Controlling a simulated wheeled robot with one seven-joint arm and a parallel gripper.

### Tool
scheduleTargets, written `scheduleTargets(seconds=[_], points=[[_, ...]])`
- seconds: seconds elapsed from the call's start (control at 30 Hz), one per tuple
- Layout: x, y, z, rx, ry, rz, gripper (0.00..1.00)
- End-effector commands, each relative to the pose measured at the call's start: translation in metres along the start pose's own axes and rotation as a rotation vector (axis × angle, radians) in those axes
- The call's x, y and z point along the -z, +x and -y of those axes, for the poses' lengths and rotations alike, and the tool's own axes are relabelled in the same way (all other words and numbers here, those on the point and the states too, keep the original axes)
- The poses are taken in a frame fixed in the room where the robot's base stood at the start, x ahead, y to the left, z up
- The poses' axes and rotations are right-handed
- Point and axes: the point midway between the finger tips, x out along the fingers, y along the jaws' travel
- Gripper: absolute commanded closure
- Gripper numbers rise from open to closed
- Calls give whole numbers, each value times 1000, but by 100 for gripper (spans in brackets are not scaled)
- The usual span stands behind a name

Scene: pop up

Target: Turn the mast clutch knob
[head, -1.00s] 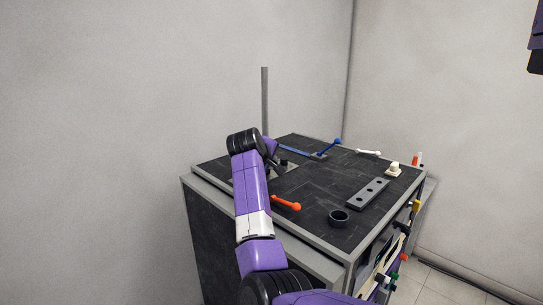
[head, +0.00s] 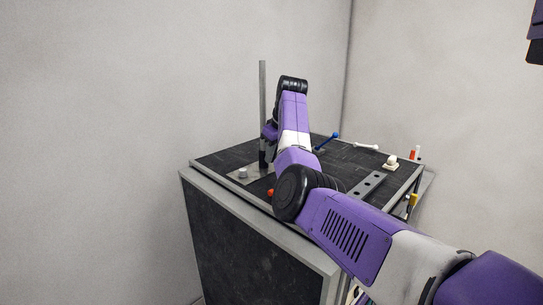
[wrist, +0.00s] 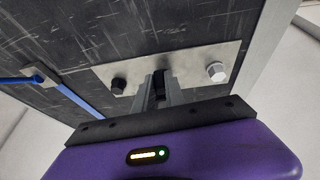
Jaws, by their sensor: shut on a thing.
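The thin grey mast (head: 262,100) stands upright on a metal plate (wrist: 195,62) on the dark table top. The wrist view shows a black knob (wrist: 118,86) toward the left of this plate and a pale hexagonal knob (wrist: 216,71) toward the right. The pale knob also shows in the head view (head: 243,173). My gripper (wrist: 159,88) is between these knobs, apart from both, with its fingers closed on a dark part (wrist: 159,78) on the plate. In the head view it is close to the mast. Its fingers hide most of what they hold.
A blue lever (head: 328,141), a white handle (head: 366,146) and a white knob (head: 390,162) are farther back and right. A grey bar with holes (head: 369,186) lies at the right. My arm crosses over the table's front and hides much of it.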

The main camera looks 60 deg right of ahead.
Motion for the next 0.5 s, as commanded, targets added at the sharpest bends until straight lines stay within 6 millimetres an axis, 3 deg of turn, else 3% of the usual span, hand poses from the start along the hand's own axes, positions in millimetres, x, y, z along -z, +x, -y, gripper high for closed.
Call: scheduleTargets(seconds=[0.5], points=[[-1,2,0,103,40,3,100]])
